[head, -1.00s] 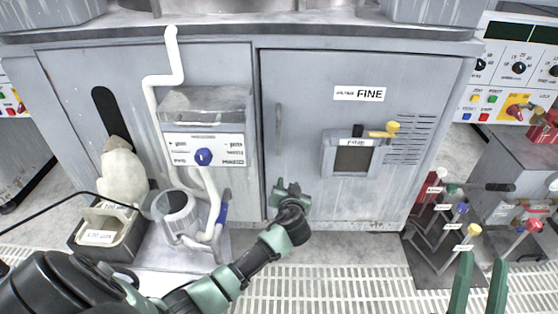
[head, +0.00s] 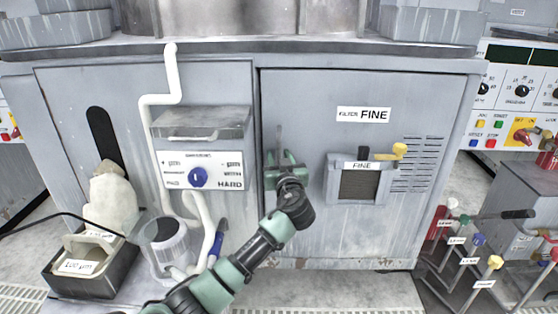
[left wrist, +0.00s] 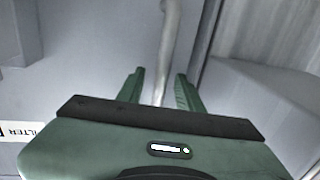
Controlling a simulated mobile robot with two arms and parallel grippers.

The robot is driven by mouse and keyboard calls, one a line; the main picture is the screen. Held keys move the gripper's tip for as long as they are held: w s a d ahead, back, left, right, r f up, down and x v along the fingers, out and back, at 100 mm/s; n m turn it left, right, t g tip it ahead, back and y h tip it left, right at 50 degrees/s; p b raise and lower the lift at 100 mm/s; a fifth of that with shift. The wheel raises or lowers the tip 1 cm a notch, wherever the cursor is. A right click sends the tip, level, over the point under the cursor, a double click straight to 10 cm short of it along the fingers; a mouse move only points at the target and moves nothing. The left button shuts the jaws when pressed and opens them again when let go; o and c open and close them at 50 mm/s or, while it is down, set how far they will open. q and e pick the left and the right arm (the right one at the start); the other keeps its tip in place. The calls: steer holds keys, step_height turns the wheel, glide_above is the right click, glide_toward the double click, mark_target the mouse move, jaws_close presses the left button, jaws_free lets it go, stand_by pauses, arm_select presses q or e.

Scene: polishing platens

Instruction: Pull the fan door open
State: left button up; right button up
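The fan door is the large grey panel (head: 325,225) with a "FILTER FINE" label, and it looks closed in the head view. Its vertical bar handle (head: 279,136) is at the door's left edge. My left gripper (head: 283,158) is at the lower part of this handle and hides its lower end. In the left wrist view the handle (left wrist: 172,40) runs down between the two spread green fingers (left wrist: 160,88). The fingers stand apart with a gap beside the bar; I cannot tell whether either touches it. My right gripper is out of view.
A crate (head: 62,286) stands lower left. A rack of coloured handles (head: 455,255) stands right.

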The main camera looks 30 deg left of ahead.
arm_select(q)
steer(key=shift+w+a, duration=0.1)
steer(key=shift+w, duration=0.05)
jaws_close()
stand_by(1.4)
